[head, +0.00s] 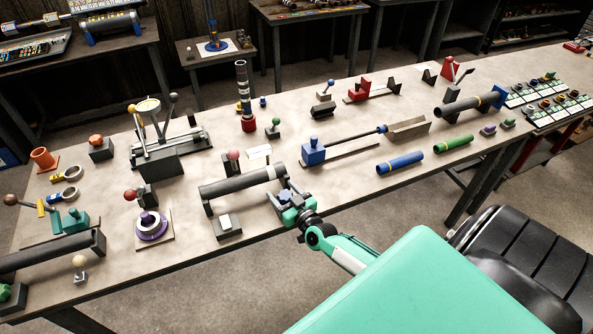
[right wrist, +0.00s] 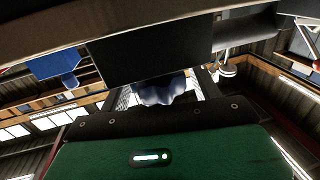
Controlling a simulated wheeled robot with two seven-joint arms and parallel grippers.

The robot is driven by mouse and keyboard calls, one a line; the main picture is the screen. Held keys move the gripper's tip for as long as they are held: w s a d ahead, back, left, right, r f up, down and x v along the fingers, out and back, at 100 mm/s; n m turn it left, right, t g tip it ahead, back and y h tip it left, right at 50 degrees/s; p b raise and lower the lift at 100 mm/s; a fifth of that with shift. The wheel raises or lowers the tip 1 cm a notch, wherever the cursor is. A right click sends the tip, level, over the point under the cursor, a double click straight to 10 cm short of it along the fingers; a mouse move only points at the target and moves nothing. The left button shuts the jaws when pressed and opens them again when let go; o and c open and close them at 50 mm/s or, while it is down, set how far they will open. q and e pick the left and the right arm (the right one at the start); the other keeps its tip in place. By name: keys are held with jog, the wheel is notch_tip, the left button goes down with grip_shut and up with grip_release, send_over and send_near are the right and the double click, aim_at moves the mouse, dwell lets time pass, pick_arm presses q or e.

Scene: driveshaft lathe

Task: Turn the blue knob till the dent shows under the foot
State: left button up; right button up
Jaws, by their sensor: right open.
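A dark grey shaft (head: 242,184) lies across a low stand near the front edge of the bench. My right gripper (head: 283,196) is open at the right end of this shaft. A lobed blue knob (right wrist: 160,90) shows between the fingers in the right wrist view, below a dark block. A bit of blue (head: 286,197) shows at the gripper in the head view. I cannot tell whether the fingers touch the knob. I cannot make out the dent or the foot. My left gripper is not in view.
A blue block with a rod (head: 313,152) stands just behind and right of my right gripper. A grey box with a white top (head: 226,225) sits in front of the shaft. Blue (head: 400,162) and green (head: 453,143) cylinders lie to the right. Bare bench lies between them.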

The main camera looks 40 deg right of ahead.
jog(key=s+b, duration=0.2)
jog(key=s, duration=1.1)
jog(key=shift+a+b, duration=0.15)
jog(key=shift+b, duration=0.25)
jog(key=s+a+f+g, duration=0.1)
jog(key=s+f+g, duration=0.25)
jog(key=f, duration=0.65)
jog(key=s+a+f+n+g+y, duration=0.15)
jog(key=s+f, duration=0.25)
jog(key=f, duration=0.6)
jog(key=s+a+f+g+h, duration=0.1)
jog(key=s+f+g, duration=0.25)
jog(key=f, duration=0.75)
jog(key=s+a+f+g, duration=0.2)
jog(key=s+f, duration=0.4)
jog(key=s, duration=0.3)
jog(key=s+a+f+n+g, duration=0.1)
jog(key=s+a+f+g, duration=0.1)
jog(key=s+f, duration=0.4)
jog(key=s+a+f+g, duration=0.2)
jog(key=s+f+g, duration=0.2)
jog(key=s, duration=0.9)
notch_tip(320, 180, down, 2)
jog(key=shift+w+a+g, duration=0.1)
jog(key=shift+g, duration=0.15)
